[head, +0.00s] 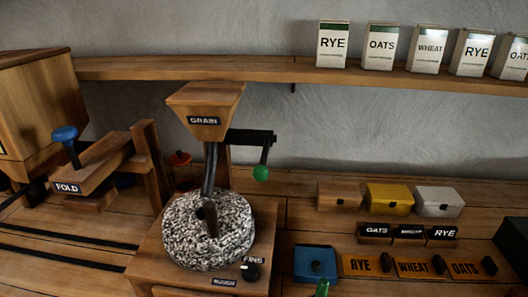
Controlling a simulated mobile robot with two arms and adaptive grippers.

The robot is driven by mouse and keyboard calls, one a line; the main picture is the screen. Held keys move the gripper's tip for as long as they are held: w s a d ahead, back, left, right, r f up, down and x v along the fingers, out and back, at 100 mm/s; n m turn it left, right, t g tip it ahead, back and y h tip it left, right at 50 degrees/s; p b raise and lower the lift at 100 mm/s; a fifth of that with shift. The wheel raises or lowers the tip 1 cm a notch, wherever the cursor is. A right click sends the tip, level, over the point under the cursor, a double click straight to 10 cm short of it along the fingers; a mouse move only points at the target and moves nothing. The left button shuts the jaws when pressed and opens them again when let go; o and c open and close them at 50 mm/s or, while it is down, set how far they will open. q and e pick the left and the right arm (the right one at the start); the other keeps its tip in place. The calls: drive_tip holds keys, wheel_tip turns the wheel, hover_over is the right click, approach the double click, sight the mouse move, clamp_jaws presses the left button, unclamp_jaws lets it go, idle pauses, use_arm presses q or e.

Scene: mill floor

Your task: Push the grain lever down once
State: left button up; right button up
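The grain hopper (205,105), a wooden funnel marked GRAIN, stands above the speckled round millstone (208,232). A black lever (250,137) sticks out to the right just below the hopper. Its thin end bends downward to a green knob (261,173). Nothing touches the lever. Neither of my grippers is in view.
A wooden FOLD lever (98,168) with a blue knob stands left of the mill. Small boxes (389,198), labelled blocks and a blue box (315,264) lie to the right. A shelf (290,70) with labelled packets runs behind. The space around the green knob looks clear.

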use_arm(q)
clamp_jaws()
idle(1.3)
